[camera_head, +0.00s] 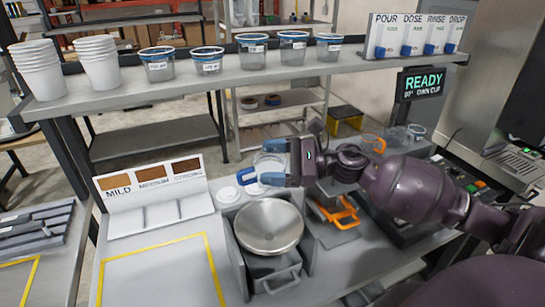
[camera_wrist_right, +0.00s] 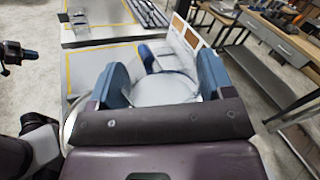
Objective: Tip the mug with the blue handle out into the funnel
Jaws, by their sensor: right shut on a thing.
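A clear mug (camera_head: 268,162) with a blue handle (camera_head: 247,178) is held above the counter, behind the round steel dish. My right gripper (camera_head: 276,163) is shut on it, one blue finger on each side. In the right wrist view the mug (camera_wrist_right: 165,88) shows between the fingers, its blue handle (camera_wrist_right: 147,58) pointing away from the wrist. The mug looks roughly upright; its contents are unclear. The round steel dish (camera_head: 268,226) sits in a grey holder in front of the mug; I cannot tell whether it is the funnel.
An orange-handled item (camera_head: 340,213) stands right of the dish. A MILD/MEDIUM panel (camera_head: 150,180) is at left, with a yellow-outlined area (camera_head: 165,270) before it. The upper shelf (camera_head: 220,78) holds cups and several lidded tubs. A READY sign (camera_head: 423,84) hangs at right.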

